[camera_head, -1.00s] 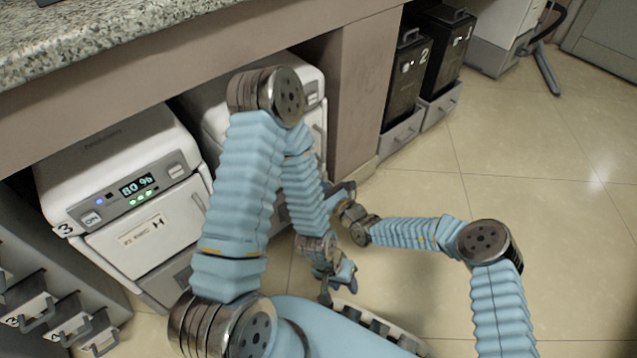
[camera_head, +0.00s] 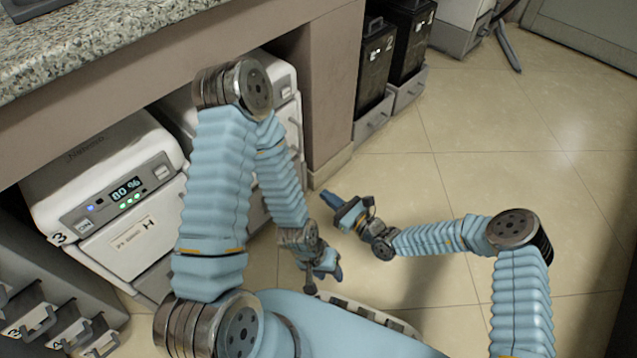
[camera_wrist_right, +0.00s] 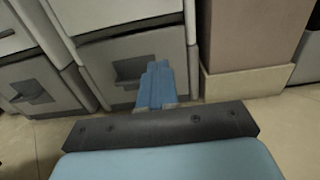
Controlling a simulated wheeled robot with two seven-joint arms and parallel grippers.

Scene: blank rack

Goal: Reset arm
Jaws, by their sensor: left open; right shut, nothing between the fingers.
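My left arm comes in from the left and bends down. Its gripper (camera_head: 318,280) hangs low near the middle of the head view, beside my base, and holds nothing that I can see. The gap between its fingers is hard to make out at this angle. My right arm comes in from the lower right and reaches left. Its gripper (camera_head: 332,202) is above the left one in the picture, over the floor near the cabinet's foot. In the right wrist view its blue fingers (camera_wrist_right: 156,86) are together and empty, pointing toward grey drawer fronts.
White machines (camera_head: 100,180) numbered and with drawers stand under a granite counter (camera_head: 110,35). A brown cabinet panel (camera_head: 335,90) ends near my right gripper. Black bins (camera_head: 374,65) stand behind it. Grey drawers (camera_head: 40,320) are at lower left. The tiled floor (camera_head: 450,125) at right is clear.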

